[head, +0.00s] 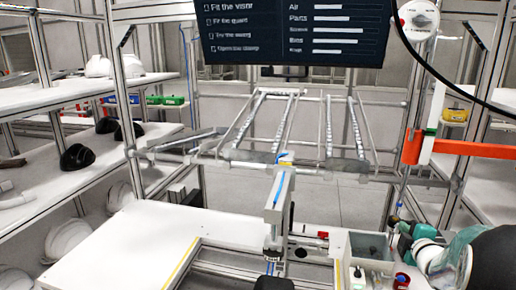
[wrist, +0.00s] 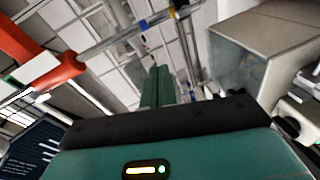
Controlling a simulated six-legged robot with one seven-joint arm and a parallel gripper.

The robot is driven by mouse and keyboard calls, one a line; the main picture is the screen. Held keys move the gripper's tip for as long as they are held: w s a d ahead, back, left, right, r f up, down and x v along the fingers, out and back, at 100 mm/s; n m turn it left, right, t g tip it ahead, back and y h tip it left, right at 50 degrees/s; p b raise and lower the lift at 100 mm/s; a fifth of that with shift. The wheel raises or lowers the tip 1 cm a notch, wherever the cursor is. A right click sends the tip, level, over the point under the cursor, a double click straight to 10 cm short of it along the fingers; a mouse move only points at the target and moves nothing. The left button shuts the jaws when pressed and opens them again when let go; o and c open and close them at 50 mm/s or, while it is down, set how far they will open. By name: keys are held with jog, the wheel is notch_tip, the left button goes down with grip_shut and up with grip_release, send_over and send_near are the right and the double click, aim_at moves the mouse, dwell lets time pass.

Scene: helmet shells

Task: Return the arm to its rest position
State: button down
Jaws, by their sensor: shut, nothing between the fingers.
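My gripper (wrist: 155,86) shows in the wrist view as two green fingers pressed together beyond its teal body, with nothing between them. In the head view, the teal end of my arm (head: 412,233) is low at the right, beside a grey open bin (head: 345,268). The fingers are too small there to make out clearly. In the wrist view a pale box (wrist: 268,38) stands to the right of the fingers. An orange-red bar (wrist: 58,72) is at the left, apart from them.
A white workbench (head: 130,245) has an upright post with a clamp (head: 277,200) in its middle. A metal rail rack (head: 300,125) stands behind it. An orange bar (head: 470,149) juts out at the right. White shelves (head: 50,180) with helmet shells line the left.

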jog(key=s+a+r+m+g+h, duration=0.1)
jog(key=s+a+r+m+g, duration=0.2)
jog(key=s+a+m, duration=0.35)
jog(key=s+a+r+m+g, duration=0.2)
jog(key=s+a+r+m, duration=0.15)
jog(key=a, duration=0.55)
jog(key=s+a+f+m+g+y, duration=0.1)
jog(key=s+a+m+g, duration=0.1)
jog(key=s+a, duration=0.5)
jog(key=s+a+f+m+g+y, duration=0.1)
jog(key=s+a+m+g+y, duration=0.1)
jog(key=s+a, duration=0.5)
jog(key=s+g, duration=0.1)
jog(key=s, duration=0.4)
jog(key=shift+a+f+y, duration=0.25)
jog(key=shift+f+y, duration=0.05)
